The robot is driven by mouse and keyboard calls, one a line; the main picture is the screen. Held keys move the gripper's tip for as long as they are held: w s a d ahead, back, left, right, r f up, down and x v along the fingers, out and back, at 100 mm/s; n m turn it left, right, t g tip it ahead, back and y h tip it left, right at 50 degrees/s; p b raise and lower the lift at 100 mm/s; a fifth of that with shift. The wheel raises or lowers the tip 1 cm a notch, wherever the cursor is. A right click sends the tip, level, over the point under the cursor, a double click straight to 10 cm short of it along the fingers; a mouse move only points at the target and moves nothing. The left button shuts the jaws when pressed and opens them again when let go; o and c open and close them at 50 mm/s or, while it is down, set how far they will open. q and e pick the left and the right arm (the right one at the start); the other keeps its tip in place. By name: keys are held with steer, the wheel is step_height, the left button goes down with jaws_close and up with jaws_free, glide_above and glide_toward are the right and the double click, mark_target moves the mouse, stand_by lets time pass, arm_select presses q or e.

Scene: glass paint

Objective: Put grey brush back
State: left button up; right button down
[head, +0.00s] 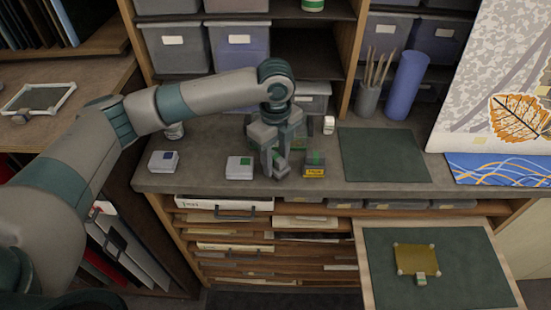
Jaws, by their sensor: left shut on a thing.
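My left gripper (275,166) points down at the middle of the grey counter (210,183). It is shut on a small grey thing, mostly hidden between the fingers; I cannot tell for sure that it is the grey brush. A grey cup (367,103) holds several upright brushes (379,68) at the back of the counter, right of the gripper. My right gripper is not in view.
Small blocks (240,168) (164,162) stand left of the gripper, and a yellow-labelled block (315,170) just right. A blue-violet cylinder (405,85) stands beside the cup. A dark green mat (382,157) lies clear. An open drawer (365,262) holds a gold plate (416,259).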

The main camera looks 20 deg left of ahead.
mark_target(276, 156)
arm_select(q)
steer(key=shift+f, duration=0.1)
steer(key=o, duration=1)
steer(key=shift+c, duration=0.2)
steer(key=shift+r, duration=0.55)
step_height(276, 156, up, 10)
steer(key=b, duration=0.4)
steer(key=shift+r, duration=0.6)
